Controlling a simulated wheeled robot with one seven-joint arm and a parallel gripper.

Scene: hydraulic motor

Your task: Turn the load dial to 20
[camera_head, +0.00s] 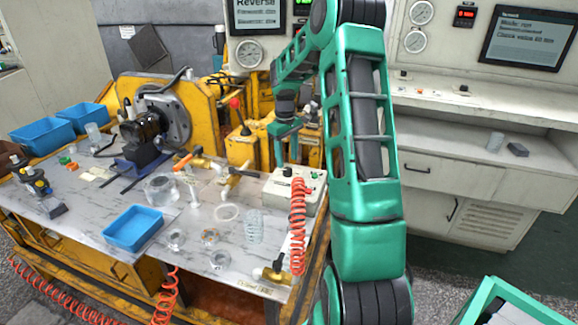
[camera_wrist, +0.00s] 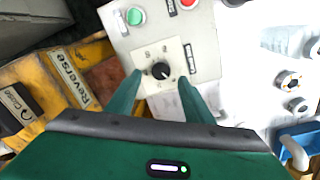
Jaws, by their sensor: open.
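The load dial is a small black knob (camera_wrist: 160,71) with a light pointer mark, on a square white plate on the pale control box (camera_wrist: 207,50). The scale marks around it are too small to read. In the head view the control box (camera_head: 311,201) sits at the right edge of the workbench, and the dial (camera_head: 287,172) is on its top. My gripper (camera_wrist: 159,80) is open, its green fingers on either side of the knob in the wrist view. I cannot tell whether they touch it. In the head view my gripper (camera_head: 286,160) points down just above the box.
A green button (camera_wrist: 135,16) and a red button are on the same box. Glass-like parts, a blue tray (camera_head: 133,229) and fittings lie on the bench (camera_head: 90,215). Yellow machinery (camera_head: 240,148) stands behind.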

